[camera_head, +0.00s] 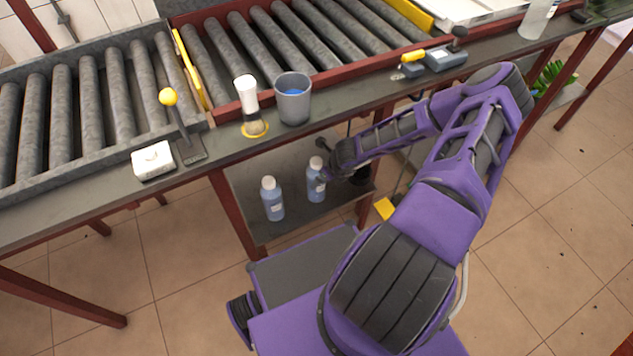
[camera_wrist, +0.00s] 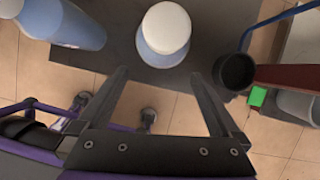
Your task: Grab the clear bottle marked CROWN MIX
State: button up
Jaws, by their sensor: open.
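Two clear bottles with blue contents and white caps stand upright on the lower shelf in the head view: a left bottle (camera_head: 273,200) and a right bottle (camera_head: 316,182). Their labels are too small to read, so I cannot tell which is marked CROWN MIX. My gripper (camera_wrist: 158,76) is open and empty. In the wrist view, one white-capped bottle (camera_wrist: 165,42) stands just beyond the fingertips, roughly centred between them. Another bottle (camera_wrist: 68,28) is at the upper left. In the head view, my gripper's end is beside the right bottle and its fingers are mostly hidden.
A dark round object (camera_wrist: 235,71) is close to the right finger. Above the shelf (camera_head: 290,224), the bench edge carries a grey cup (camera_head: 293,104), a brush (camera_head: 247,95) and a white block (camera_head: 153,160). Another clear bottle (camera_head: 537,18) stands at the far right.

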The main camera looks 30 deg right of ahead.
jog(key=w+f+b, duration=0.1)
jog(key=w+f, duration=0.3)
jog(key=shift+a+f, duration=0.3)
jog(key=shift+a, duration=0.05)
jog(key=shift+w+r, duration=0.1)
grip_shut()
dwell(0.3)
